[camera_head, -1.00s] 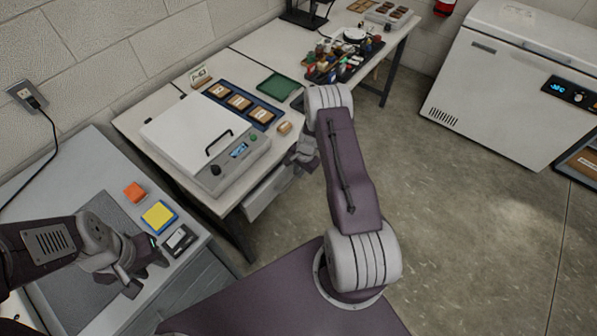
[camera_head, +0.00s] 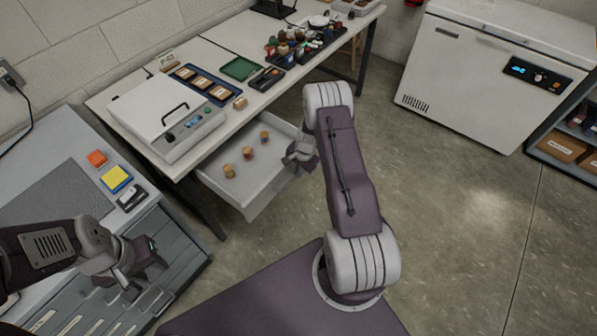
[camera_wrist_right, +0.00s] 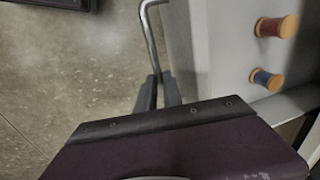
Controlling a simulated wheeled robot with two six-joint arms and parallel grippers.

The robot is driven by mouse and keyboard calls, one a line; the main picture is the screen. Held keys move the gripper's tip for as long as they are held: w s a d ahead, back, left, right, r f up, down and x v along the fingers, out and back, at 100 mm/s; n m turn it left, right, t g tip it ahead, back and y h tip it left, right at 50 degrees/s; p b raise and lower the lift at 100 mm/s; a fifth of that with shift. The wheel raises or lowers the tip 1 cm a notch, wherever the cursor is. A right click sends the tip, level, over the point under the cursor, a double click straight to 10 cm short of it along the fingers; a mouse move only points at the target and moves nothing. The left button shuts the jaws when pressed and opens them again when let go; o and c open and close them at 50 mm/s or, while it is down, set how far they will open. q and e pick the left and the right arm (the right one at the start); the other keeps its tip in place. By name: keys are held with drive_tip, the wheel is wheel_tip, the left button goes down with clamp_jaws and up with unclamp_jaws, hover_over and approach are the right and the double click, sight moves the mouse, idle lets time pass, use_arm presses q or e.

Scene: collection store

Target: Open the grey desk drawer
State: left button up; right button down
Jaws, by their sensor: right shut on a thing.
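The grey desk drawer (camera_head: 268,196) stands well out from under the white desk, its inside open to view. Three small spools (camera_head: 248,153) sit in it. My right gripper (camera_head: 297,158) is at the drawer's front. In the right wrist view its two dark fingers (camera_wrist_right: 158,92) are shut on the lower end of the bent metal drawer handle (camera_wrist_right: 149,35), and the drawer (camera_wrist_right: 225,55) lies to the right with two spools. My left gripper (camera_head: 146,268) is open and empty over the front edge of the left grey cabinet.
On the desk stand a white lidded device (camera_head: 165,115), a blue tray (camera_head: 208,84) and a green tray (camera_head: 239,68). The left cabinet (camera_head: 60,135) holds orange and yellow blocks. A white chest freezer (camera_head: 480,80) is at the right; the floor between is clear.

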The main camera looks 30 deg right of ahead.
drive_tip(key=shift+s, duration=0.1)
drive_tip(key=c, duration=1.8)
unclamp_jaws()
drive_tip(key=shift+o, duration=0.2)
drive_tip(key=shift+r, duration=0.1)
wheel_tip(320, 180, up, 9)
drive_tip(key=s, duration=0.1)
drive_tip(key=shift+s+d+p, duration=0.25)
drive_tip(key=shift+d+p, duration=0.05)
